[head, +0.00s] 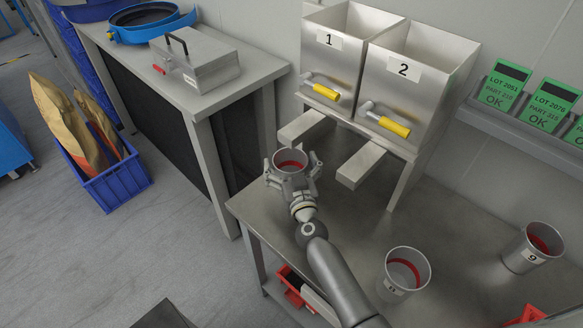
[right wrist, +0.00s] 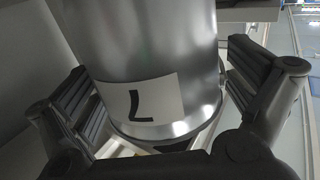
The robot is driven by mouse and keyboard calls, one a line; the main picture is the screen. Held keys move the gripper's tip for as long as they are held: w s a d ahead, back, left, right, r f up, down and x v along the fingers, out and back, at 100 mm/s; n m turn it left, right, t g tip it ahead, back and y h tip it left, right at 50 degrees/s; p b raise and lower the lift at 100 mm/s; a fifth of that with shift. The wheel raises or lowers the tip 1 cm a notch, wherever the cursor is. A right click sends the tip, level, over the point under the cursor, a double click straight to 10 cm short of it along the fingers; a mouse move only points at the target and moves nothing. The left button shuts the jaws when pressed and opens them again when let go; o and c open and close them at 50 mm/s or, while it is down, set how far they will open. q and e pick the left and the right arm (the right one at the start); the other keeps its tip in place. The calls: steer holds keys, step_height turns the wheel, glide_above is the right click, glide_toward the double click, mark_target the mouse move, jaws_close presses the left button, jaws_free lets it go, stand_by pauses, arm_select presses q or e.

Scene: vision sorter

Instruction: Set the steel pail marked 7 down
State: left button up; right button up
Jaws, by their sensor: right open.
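The steel pail marked 7 (head: 290,158) has a red band inside and stands open end up in the head view, near the table's back left, by the ledge under hopper 1. My right gripper (head: 292,176) is open, with its fingers on both sides of the pail. In the right wrist view, the same pail (right wrist: 145,45) fills the space between the fingers, its white label showing the mark upside down. A gap shows by the left finger; contact on the right is unclear. The pail's underside is hidden in the head view. My left gripper is not in view.
Hopper 1 (head: 325,55) and hopper 2 (head: 408,75) have yellow handles, with grey ledges (head: 362,166) below. On the steel table (head: 455,220), another pail (head: 405,272) and a pail marked 9 (head: 530,248) stand to the right. The table between them is clear.

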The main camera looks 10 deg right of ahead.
steer(key=s, duration=1.2)
